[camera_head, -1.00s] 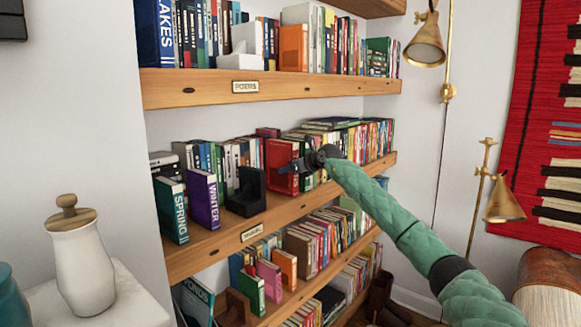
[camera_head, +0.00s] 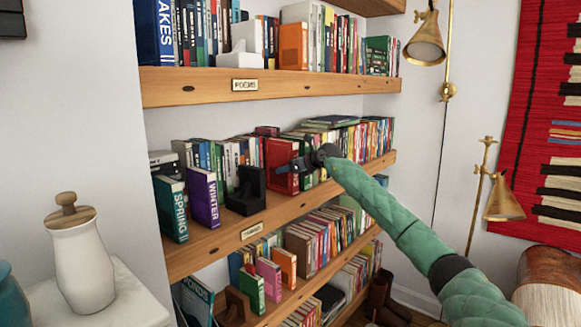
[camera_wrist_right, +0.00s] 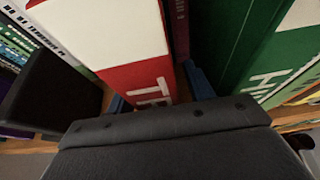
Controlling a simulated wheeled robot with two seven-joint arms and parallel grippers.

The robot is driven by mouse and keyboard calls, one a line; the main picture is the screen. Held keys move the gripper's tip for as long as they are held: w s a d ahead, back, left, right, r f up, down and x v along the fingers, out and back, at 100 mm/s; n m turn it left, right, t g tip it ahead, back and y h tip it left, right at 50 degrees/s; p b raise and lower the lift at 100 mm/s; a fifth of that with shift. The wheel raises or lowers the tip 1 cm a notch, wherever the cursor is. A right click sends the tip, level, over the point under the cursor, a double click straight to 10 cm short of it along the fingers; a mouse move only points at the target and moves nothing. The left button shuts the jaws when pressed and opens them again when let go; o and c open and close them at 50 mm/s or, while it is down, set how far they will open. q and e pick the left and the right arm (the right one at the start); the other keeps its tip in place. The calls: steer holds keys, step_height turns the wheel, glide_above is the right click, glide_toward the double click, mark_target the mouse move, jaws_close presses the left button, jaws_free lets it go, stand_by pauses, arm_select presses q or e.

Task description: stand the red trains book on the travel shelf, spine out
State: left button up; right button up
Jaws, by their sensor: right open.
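The red book (camera_head: 281,158) stands upright on the middle shelf (camera_head: 215,245), between the black bookend and a row of other books. Its red spine faces out. In the right wrist view the red book (camera_wrist_right: 140,82) shows white page edges and part of a white-lettered spine. My right gripper (camera_head: 288,168) is at the front of this book. In the wrist view its blue fingertips (camera_wrist_right: 158,95) lie on either side of the spine, open; whether they touch it I cannot tell. The shelf label (camera_head: 252,232) is too blurred to read surely. My left gripper is out of view.
A black bookend (camera_head: 246,190) stands just left of the red book. The purple WINTER book (camera_head: 203,197) and green SPRING book (camera_head: 171,208) stand farther left. A green book (camera_wrist_right: 250,55) is close on the right. The upper shelf (camera_head: 270,86) hangs above.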

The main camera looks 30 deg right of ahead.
arm_select(q)
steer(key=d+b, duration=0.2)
steer(key=b, duration=0.1)
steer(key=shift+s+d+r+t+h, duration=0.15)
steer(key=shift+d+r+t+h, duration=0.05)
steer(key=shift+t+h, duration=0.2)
arm_select(e)
steer(key=v, duration=1.2)
steer(key=shift+r, duration=0.2)
